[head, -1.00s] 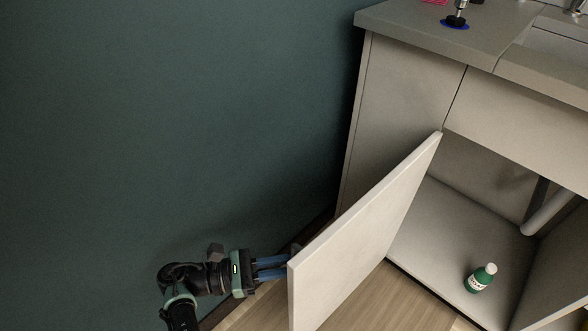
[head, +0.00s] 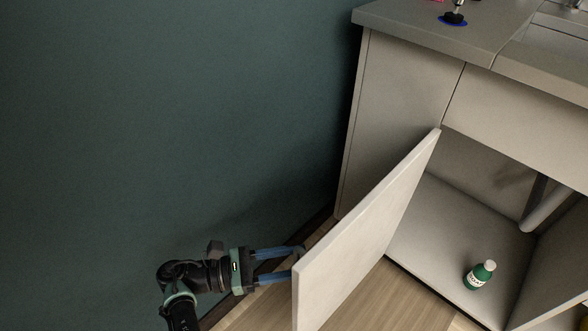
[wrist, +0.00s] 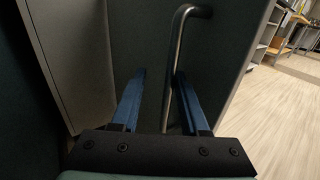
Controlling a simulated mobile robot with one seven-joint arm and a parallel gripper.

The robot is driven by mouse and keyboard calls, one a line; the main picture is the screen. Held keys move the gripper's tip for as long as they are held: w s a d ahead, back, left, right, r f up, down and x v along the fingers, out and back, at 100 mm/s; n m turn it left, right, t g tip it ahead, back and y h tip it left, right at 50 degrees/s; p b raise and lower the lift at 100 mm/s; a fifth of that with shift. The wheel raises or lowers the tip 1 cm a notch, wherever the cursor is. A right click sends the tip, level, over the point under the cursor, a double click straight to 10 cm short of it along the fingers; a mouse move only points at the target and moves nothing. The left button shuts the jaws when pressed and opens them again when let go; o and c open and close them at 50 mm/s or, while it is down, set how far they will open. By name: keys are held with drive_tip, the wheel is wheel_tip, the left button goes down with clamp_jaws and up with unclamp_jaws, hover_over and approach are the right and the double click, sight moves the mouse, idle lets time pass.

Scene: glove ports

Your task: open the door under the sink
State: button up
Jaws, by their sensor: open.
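The door under the sink (head: 368,233) is pale and stands swung wide open, its inner face toward the head view. The cupboard inside (head: 455,222) is exposed. My gripper (head: 297,254) is at the door's outer side, by its free edge; the fingertips are partly hidden there. In the wrist view, the blue fingers (wrist: 158,90) are apart, with the metal bar handle (wrist: 173,70) between them. The handle runs up and bends right at its top. I see a gap between handle and left finger; contact with the right finger is unclear.
A green bottle (head: 480,275) with a white cap stands on the cupboard floor, near a grey pipe (head: 545,210). A dark green wall (head: 180,120) is close behind my arm. Wooden floor (head: 375,300) lies below the door.

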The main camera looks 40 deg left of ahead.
drive_tip(key=v, duration=0.7)
drive_tip(key=shift+s+a, duration=0.15)
idle(0.5)
